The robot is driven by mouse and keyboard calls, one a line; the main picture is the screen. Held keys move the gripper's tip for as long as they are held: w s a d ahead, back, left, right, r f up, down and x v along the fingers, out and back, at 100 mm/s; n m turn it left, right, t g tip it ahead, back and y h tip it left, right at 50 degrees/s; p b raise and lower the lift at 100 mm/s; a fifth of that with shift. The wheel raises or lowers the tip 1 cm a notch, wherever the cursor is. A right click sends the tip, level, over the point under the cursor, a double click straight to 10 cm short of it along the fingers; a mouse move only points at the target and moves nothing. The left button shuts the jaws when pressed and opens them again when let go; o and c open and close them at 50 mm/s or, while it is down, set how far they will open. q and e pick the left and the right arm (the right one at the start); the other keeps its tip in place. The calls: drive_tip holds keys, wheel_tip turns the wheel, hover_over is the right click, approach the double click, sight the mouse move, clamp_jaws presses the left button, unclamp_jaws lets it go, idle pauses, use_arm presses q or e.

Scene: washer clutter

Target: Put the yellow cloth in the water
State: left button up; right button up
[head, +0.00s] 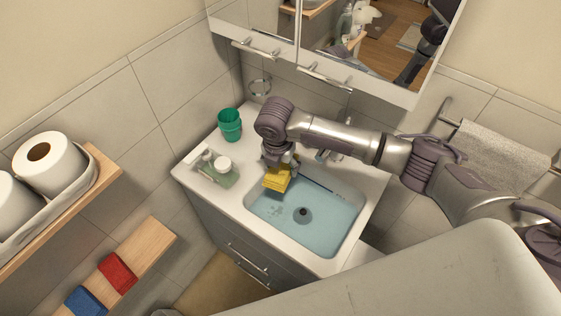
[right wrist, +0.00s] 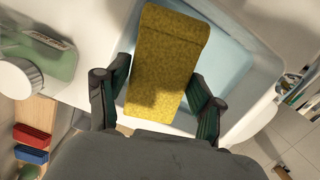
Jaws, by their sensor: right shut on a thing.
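The yellow cloth (head: 277,179) hangs from my right gripper (head: 280,163) at the left rim of the sink basin. The cloth also shows in the right wrist view (right wrist: 167,62), folded into a flat strip between the two fingers (right wrist: 157,100). The right gripper is shut on it. The sink basin (head: 345,240) holds light blue water (head: 325,215), with a dark drain at the bottom. From the head view I cannot tell if the cloth's lower edge touches the water. My left gripper is in neither view.
A green cup (head: 230,125) stands at the counter's back left. The faucet (head: 335,155) is behind the basin. Red (head: 117,273) and blue (head: 85,302) cloths lie on a wooden shelf (head: 146,243).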

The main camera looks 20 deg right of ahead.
drive_tip(key=shift+w+f+b, duration=0.1)
drive_tip(key=shift+f+b, duration=4.05)
drive_tip(key=shift+f, duration=2.85)
drive_tip(key=o, duration=1.1)
wheel_tip(320, 180, up, 14)
drive_tip(key=p, duration=1.4)
drive_tip(key=shift+r+p, duration=0.1)
drive_tip(key=shift+p, duration=0.25)
